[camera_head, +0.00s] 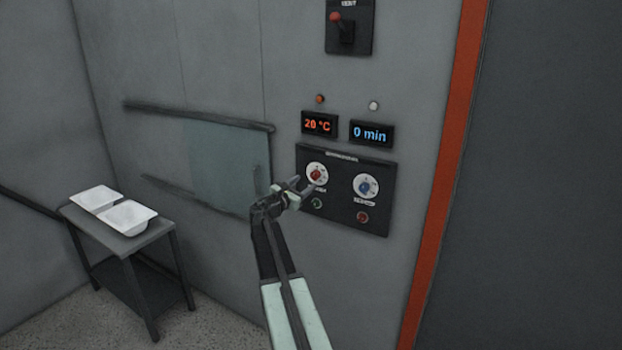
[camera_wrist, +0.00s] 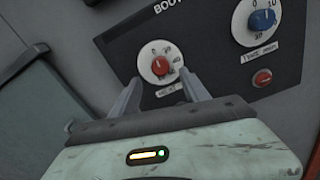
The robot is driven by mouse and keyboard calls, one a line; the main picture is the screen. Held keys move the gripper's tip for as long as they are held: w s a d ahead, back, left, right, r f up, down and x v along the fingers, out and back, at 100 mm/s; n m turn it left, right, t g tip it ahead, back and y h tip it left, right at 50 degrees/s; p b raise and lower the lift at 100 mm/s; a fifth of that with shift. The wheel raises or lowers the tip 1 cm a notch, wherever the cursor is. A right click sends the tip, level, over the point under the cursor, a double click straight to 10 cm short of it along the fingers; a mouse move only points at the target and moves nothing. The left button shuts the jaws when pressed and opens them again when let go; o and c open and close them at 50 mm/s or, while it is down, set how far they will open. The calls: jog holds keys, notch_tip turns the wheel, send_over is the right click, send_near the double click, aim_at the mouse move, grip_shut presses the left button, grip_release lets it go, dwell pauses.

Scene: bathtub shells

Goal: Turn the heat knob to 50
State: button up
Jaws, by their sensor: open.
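The heat knob (camera_head: 316,175) is red on a white dial at the left of the dark control panel (camera_head: 340,207). In the wrist view the heat knob (camera_wrist: 160,67) sits just beyond my fingertips, with a label below it. My gripper (camera_head: 301,184) is open, one finger to each side of the dial's lower part in the wrist view (camera_wrist: 156,84). Whether the fingers touch the dial I cannot tell. The orange display (camera_head: 319,124) above the panel reads 20 °C. The dial's numbers are too small to read surely.
A blue time knob (camera_head: 366,187) sits to the right, under a display (camera_head: 371,133) reading 0 min. Green and red buttons (camera_head: 362,217) sit below the knobs. A red-tipped lever (camera_head: 343,26) is higher up. A small table (camera_head: 140,238) with white trays stands at left.

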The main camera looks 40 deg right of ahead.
aim_at(314, 176)
jog(key=x, duration=0.6)
jog(key=shift+d, duration=0.15)
grip_shut()
